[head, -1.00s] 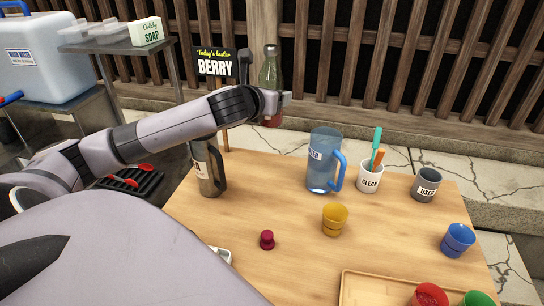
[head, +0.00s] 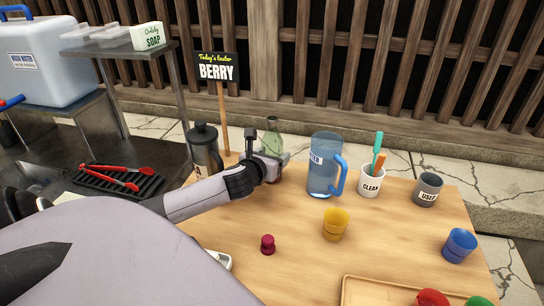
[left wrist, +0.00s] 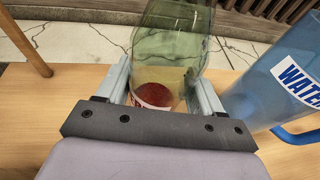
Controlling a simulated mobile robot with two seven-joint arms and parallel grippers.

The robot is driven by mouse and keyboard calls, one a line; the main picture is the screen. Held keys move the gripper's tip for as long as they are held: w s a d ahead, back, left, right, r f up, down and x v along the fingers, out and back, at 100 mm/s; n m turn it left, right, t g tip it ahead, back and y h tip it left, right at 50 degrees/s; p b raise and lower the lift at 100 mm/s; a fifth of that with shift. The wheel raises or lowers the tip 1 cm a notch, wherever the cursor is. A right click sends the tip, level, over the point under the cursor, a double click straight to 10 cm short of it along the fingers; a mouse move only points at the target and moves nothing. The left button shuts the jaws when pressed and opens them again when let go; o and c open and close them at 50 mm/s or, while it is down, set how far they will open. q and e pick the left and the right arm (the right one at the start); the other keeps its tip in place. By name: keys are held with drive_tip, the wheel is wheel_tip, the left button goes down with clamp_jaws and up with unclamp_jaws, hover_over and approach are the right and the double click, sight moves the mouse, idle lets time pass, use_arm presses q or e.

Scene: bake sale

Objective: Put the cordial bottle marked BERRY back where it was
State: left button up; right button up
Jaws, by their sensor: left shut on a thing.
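The cordial bottle (head: 272,132) is clear green glass with red liquid low inside. It stands about upright at the table's back edge, left of the water pitcher. My left gripper (head: 274,158) is shut on it, and the gripper hides its lower part in the head view. In the left wrist view the bottle (left wrist: 172,45) sits between the two fingers, with only a sliver of its label showing. I cannot tell whether its base touches the table. The BERRY sign (head: 216,72) stands on a post behind and left. My right gripper is not in view.
The blue water pitcher (head: 324,170) stands close to the right of the bottle. A small dark-red stopper-like piece (head: 267,245) and a yellow cup (head: 335,224) are nearer. The table (head: 295,230) between them is bare.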

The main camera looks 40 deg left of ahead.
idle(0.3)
use_arm(q)
drive_tip(key=o, duration=1.3)
drive_tip(key=shift+f, duration=0.1)
drive_tip(key=shift+o, duration=0.2)
drive_tip(key=shift+s, duration=0.1)
drive_tip(key=v, duration=0.7)
drive_tip(key=shift+r, duration=0.25)
drive_tip(key=shift+s+d, duration=0.15)
